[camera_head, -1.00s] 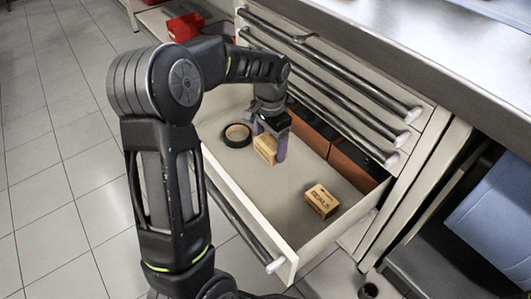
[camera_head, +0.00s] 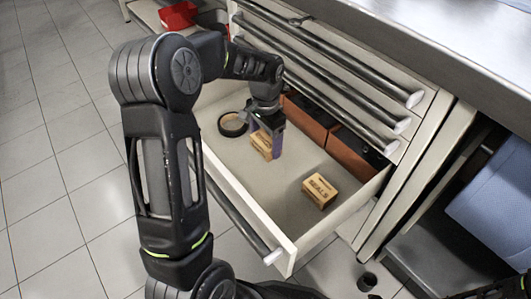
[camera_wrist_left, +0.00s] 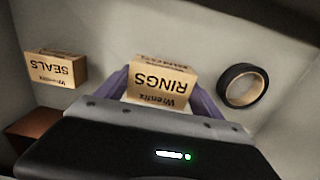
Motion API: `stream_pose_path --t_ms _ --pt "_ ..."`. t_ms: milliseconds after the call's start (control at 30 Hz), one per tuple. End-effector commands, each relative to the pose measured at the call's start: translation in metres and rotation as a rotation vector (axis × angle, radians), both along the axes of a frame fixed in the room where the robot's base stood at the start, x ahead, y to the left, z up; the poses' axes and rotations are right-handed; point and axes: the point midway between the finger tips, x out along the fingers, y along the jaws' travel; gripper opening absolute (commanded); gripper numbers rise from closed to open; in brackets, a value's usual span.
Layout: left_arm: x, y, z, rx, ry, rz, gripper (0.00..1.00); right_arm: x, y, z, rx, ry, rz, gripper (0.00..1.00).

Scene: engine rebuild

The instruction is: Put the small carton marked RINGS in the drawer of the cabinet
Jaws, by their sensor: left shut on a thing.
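The small RINGS carton (camera_wrist_left: 162,84) is tan with black print and sits between the purple fingers of my left gripper (camera_wrist_left: 162,95) in the left wrist view. In the head view the carton (camera_head: 261,146) is low inside the open drawer (camera_head: 235,182), at or just above its floor; I cannot tell whether it touches. My left gripper (camera_head: 267,143) is shut on it, pointing down. The cabinet (camera_head: 330,75) stands behind, with its upper drawers closed. My right gripper is not in view.
A SEALS carton (camera_head: 320,191) lies in the drawer's right part. A black tape roll (camera_head: 232,124) lies beside the RINGS carton. Red-brown boxes (camera_head: 308,120) stand at the drawer's back. The drawer floor between the two cartons is clear.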

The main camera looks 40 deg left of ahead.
Motion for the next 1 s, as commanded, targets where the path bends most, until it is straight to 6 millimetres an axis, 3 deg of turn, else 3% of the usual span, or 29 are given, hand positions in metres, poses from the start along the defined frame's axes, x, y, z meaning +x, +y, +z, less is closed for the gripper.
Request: stream_pose_path --t_ms 167,500,933,967,1000 --pt "0.0 0.0 -0.001 0.0 0.0 0.0 0.23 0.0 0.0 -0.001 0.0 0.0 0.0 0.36" --pt "0.0 0.0 -0.049 -0.001 0.001 0.001 0.23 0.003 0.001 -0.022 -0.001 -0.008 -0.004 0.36" --pt "0.0 0.0 -0.053 -0.001 0.0 0.001 0.23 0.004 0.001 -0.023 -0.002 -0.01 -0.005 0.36" --pt "0.0 0.0 -0.053 -0.001 0.001 0.001 0.78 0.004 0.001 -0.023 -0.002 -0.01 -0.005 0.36" --pt "0.0 0.0 -0.053 -0.001 0.001 0.001 0.81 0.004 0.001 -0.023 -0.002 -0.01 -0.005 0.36"
